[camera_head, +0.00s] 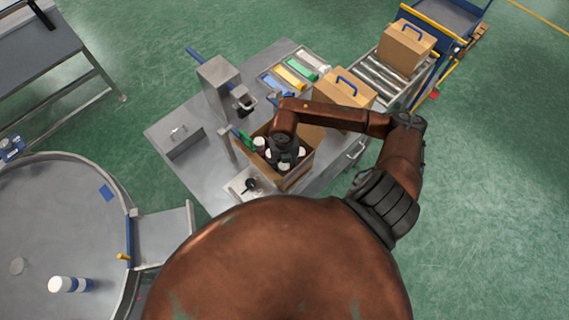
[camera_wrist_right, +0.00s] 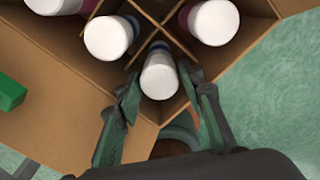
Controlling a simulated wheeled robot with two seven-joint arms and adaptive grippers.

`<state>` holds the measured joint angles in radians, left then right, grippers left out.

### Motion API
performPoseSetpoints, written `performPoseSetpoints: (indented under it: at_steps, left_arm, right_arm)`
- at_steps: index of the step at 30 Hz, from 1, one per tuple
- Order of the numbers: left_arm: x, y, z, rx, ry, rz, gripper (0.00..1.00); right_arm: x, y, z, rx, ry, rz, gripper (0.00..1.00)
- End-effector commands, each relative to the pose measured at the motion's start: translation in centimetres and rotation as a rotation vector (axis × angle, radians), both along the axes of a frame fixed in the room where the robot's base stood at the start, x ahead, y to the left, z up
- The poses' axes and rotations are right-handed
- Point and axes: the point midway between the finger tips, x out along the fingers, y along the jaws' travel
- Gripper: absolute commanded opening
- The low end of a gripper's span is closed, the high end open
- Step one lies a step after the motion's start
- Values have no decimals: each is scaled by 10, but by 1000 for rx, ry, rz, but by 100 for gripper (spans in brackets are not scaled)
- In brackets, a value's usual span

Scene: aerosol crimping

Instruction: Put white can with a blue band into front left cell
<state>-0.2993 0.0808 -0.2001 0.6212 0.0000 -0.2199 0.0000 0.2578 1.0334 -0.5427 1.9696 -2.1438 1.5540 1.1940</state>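A white-capped can (camera_wrist_right: 160,75) with a blue band stands in a corner cell of the cardboard carton (camera_wrist_right: 55,85). In the head view the carton (camera_head: 297,180) sits on the grey bench. My right gripper (camera_head: 284,158) reaches down into it. In the wrist view its fingers (camera_wrist_right: 162,82) lie on either side of that can, with a gap showing beside the right finger; light contact cannot be ruled out. Another white can with a blue band (camera_head: 70,284) stands on the round table at lower left. My left gripper is not in view.
Other white-capped cans (camera_wrist_right: 107,37) and (camera_wrist_right: 213,22) occupy neighbouring cells between cardboard dividers. A grey press (camera_head: 218,88) stands behind the carton at left. A closed box (camera_head: 343,90) and coloured trays (camera_head: 293,72) lie beyond it. Open carton flaps surround the gripper.

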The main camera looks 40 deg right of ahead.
Motion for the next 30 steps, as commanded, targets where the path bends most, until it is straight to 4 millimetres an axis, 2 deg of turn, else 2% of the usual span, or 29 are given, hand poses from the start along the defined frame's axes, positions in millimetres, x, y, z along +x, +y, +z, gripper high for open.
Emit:
performPoseSetpoints:
  at_steps: [6,17,20,30]
  left_arm:
    - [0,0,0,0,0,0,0]
    - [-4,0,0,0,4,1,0]
    - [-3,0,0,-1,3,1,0]
    - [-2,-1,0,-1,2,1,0]
  right_arm:
    - [0,0,0,0,0,0,52]
    - [1,1,4,1,-2,1,52]
    - [1,1,15,2,-2,1,52]
    - [1,0,84,-1,-3,0,52]
